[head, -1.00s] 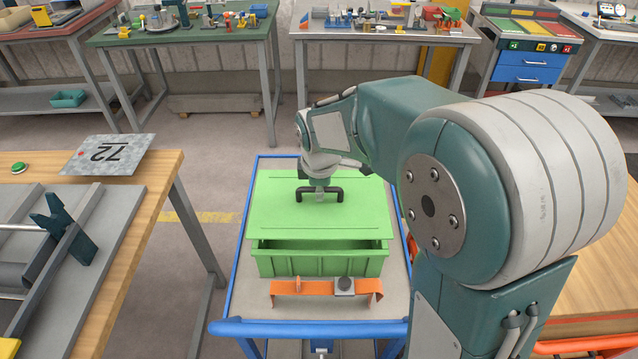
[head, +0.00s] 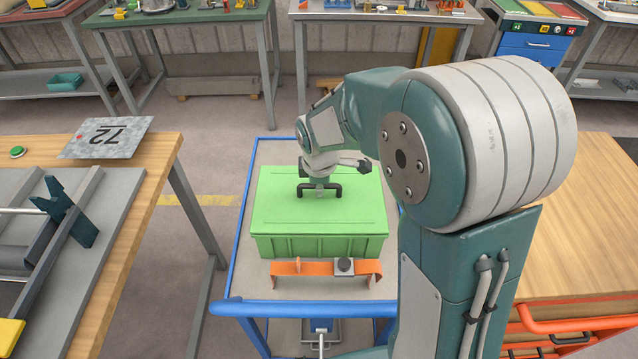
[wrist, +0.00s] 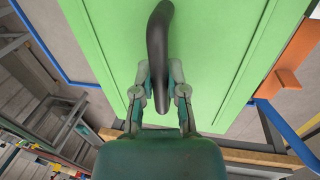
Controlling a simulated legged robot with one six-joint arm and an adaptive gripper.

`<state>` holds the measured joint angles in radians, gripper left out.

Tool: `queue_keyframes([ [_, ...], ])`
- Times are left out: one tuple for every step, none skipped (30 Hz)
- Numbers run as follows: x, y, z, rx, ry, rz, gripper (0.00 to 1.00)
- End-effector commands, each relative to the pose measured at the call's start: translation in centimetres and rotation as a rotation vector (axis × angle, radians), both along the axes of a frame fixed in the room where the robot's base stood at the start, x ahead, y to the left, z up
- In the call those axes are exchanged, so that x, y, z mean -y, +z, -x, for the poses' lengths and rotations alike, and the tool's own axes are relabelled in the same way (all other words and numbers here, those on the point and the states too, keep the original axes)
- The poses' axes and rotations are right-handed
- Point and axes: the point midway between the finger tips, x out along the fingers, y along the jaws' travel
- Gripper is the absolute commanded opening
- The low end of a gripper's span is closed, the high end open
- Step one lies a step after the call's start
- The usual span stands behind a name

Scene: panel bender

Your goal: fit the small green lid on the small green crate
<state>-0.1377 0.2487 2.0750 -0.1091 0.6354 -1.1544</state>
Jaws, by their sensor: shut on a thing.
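The small green lid (head: 285,209) lies over the small green crate (head: 320,247) on a blue-framed cart. In the head view its front edge lines up with the crate's front rim, and no gap shows between them. The far rim is hidden under the lid. My gripper (head: 320,187) is at the black handle (head: 335,190) on top of the lid. In the wrist view the fingers of my gripper (wrist: 162,100) are shut on the dark handle (wrist: 158,40), with the green lid (wrist: 220,60) behind it.
An orange bracket (head: 290,268) with a small dark knob block (head: 344,266) lies on the cart (head: 235,270) in front of the crate. A wooden bench (head: 150,200) stands left, with a plate marked 72 (head: 106,137). A wooden-topped cabinet (head: 590,220) stands right.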

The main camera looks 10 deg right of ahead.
Motion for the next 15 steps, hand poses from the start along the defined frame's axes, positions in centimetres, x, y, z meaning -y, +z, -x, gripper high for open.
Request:
queue_keyframes([
  [0.0,0.02,-0.01,0.001,0.0,0.0,0.0],
  [0.0,0.02,-0.01,0.0,0.0,0.0,0.0],
  [0.0,0.02,-0.01,0.001,0.0,0.0,0.0],
  [0.0,0.02,-0.01,0.001,0.0,0.0,0.0],
  [0.0,0.02,-0.01,0.0,0.0,0.0,0.0],
  [0.0,0.0,-0.01,0.0,0.0,0.0,0.0],
  [0.0,-0.02,0.0,0.0,0.0,0.0,0.0],
  [0.0,-0.05,-0.01,0.0,0.0,0.0,0.0],
  [0.0,-0.11,-0.01,0.0,0.0,0.0,0.0],
  [0.0,-0.16,-0.01,0.0,0.0,0.0,0.0],
  [0.0,-0.21,-0.01,0.0,0.0,0.0,0.0],
  [0.0,-0.27,-0.01,0.001,0.0,0.0,0.0],
  [0.0,-0.32,-0.01,0.001,0.0,0.0,0.0],
  [0.0,-0.37,-0.01,0.001,0.0,0.0,0.0],
  [0.0,-0.43,-0.01,0.001,0.0,0.0,0.0],
])
